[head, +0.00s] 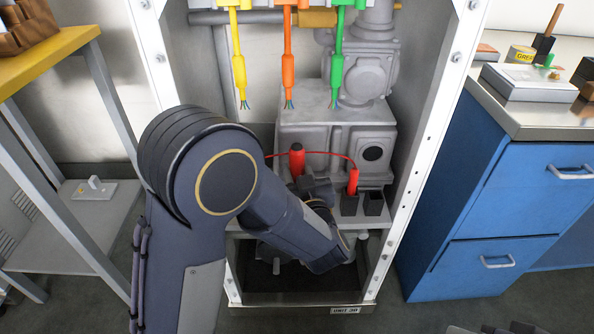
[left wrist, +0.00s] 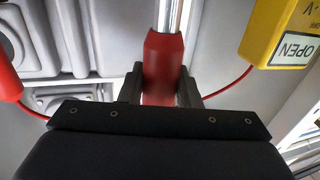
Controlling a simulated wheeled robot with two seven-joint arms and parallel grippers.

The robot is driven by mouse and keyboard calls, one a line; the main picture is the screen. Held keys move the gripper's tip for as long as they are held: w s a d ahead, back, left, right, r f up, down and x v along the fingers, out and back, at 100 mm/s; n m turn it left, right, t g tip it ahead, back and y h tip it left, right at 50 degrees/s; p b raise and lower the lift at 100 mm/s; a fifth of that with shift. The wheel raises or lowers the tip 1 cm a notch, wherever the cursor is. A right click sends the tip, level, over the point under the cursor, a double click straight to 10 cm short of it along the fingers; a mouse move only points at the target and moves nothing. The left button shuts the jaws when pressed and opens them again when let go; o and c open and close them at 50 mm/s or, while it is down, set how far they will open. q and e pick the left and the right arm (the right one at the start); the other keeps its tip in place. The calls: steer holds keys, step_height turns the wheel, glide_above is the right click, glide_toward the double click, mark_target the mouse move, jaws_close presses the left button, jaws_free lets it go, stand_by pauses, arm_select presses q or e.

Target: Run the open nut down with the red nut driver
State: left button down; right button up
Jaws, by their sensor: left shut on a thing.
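My left gripper (head: 305,182) is inside the grey cabinet frame, in front of the grey cast housing. It is shut on the red nut driver (head: 297,158), whose handle stands up above the fingers in the head view. In the left wrist view the red handle (left wrist: 163,62) sits between the two dark fingers (left wrist: 162,85), and a bright metal shaft (left wrist: 170,15) runs from it to the top edge. A yellow box lettered OPEN (left wrist: 290,40) is at upper right there. I cannot make out the nut or the driver's tip.
A red lead runs behind the driver to a red plug (head: 353,182) beside two black blocks (head: 349,205). Yellow, orange and green cables (head: 288,70) hang above. The cabinet's white posts (head: 425,140) stand either side. A blue drawer bench (head: 500,190) is at right.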

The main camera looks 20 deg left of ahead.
mark_target(299, 159)
arm_select(q)
steer(key=shift+f, duration=0.15)
step_height(299, 159, up, 5)
steer(key=p, duration=0.4)
steer(key=shift+r+p, duration=0.2)
steer(key=shift+p, duration=0.15)
steer(key=shift+f, duration=0.1)
